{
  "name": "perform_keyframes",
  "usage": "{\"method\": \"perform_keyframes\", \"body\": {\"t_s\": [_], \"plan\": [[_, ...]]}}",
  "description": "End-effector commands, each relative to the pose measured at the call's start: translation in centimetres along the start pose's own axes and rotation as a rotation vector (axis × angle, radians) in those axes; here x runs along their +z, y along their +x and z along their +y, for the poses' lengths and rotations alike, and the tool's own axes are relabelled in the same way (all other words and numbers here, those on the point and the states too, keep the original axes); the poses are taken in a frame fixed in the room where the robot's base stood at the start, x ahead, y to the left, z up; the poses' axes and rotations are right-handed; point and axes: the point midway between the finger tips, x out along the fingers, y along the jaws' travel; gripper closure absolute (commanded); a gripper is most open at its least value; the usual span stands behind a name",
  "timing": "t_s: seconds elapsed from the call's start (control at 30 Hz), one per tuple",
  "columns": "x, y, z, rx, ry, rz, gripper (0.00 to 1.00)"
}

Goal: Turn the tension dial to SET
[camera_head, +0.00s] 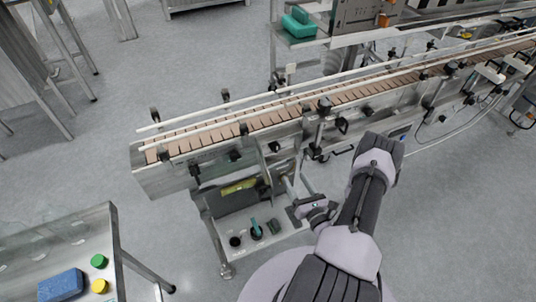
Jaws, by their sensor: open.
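A light-grey panel (222,226) sits low under the near left end of the conveyor. It carries a small black round knob (235,241), a black knob with a teal upright part (256,231), and a dark grey-green block-like part (274,227). Which of these is the tension dial, and any SET mark, is too small to tell. My gripper (294,203) is open, just right of and above the panel, apart from the knobs as far as I can see. Its fingertips are small and partly lost against the conveyor frame.
The conveyor (262,118) with a tan slatted belt runs from left to upper right, above the panel. A yellow-green part (239,186) lies beneath it. A steel table (60,240) at lower left holds a blue sponge-like block (61,285).

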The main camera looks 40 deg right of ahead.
Motion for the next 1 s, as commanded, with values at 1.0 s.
{"method": "perform_keyframes", "body": {"t_s": [1.0], "plan": [[0.0,14.7,0.3,0.008,0.002,0.001,0.61]]}}
